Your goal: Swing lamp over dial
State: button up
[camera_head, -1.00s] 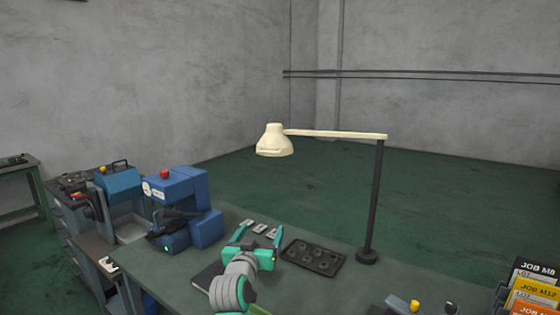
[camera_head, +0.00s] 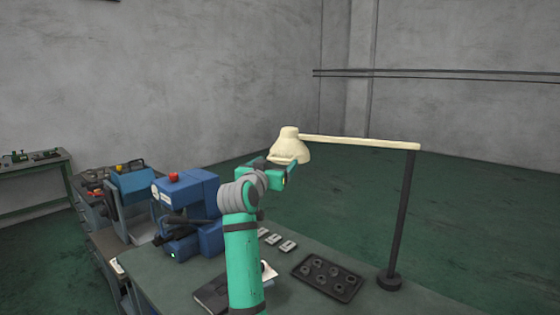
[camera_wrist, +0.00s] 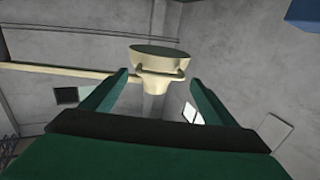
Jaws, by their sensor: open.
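The cream desk lamp hangs its shade (camera_head: 291,148) on a level arm (camera_head: 360,142) from a dark post (camera_head: 402,220) standing on the bench. My gripper (camera_head: 282,174) is raised at the shade's lower left side, its jaws open. In the wrist view the shade (camera_wrist: 160,57) lies ahead between the spread fingers (camera_wrist: 154,80), with a thin handle-like bar across it. I cannot tell whether a finger touches it. A small round white face (camera_head: 155,191) on the blue machine (camera_head: 190,195) may be the dial, but it is too small to be sure.
The green bench (camera_head: 330,300) holds a black tray of ring-shaped parts (camera_head: 327,277), several small pale plates (camera_head: 275,240) and a dark notebook (camera_head: 212,297). The blue machine stands left of my arm. The air around the lamp arm is clear.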

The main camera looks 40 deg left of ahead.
aim_at(279, 160)
jog(key=shift+x, duration=2.15)
jog(key=c, duration=1.2)
